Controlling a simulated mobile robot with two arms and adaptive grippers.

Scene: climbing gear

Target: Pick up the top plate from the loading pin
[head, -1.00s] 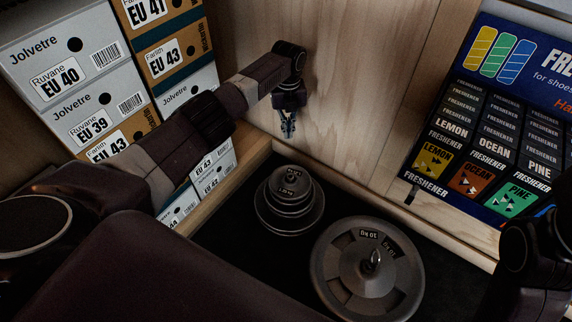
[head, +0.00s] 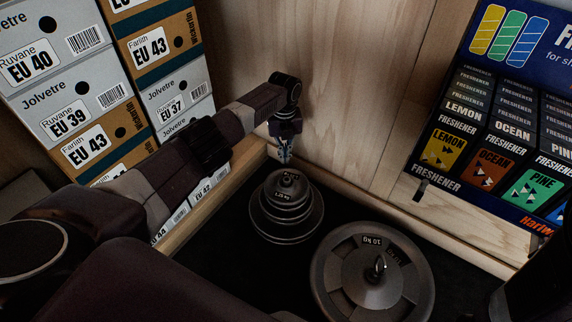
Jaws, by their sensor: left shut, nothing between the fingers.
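A stack of dark round plates (head: 287,222) stands on the black floor of the tray, with smaller plates on top of larger ones. The small top plate (head: 287,188) bears a pale weight label. The pin is hardly visible at the centre of the stack. My left gripper (head: 285,155) points down just above and behind the top plate, shut and empty; a small gap seems to lie between them. My right gripper is not in view; part of my right arm shows at the lower right.
Shoe boxes (head: 85,115) are stacked at the left. A blue display of shoe fresheners (head: 490,150) stands at the right. A wooden rim (head: 440,232) and a wooden wall (head: 345,90) close off the tray behind the plates.

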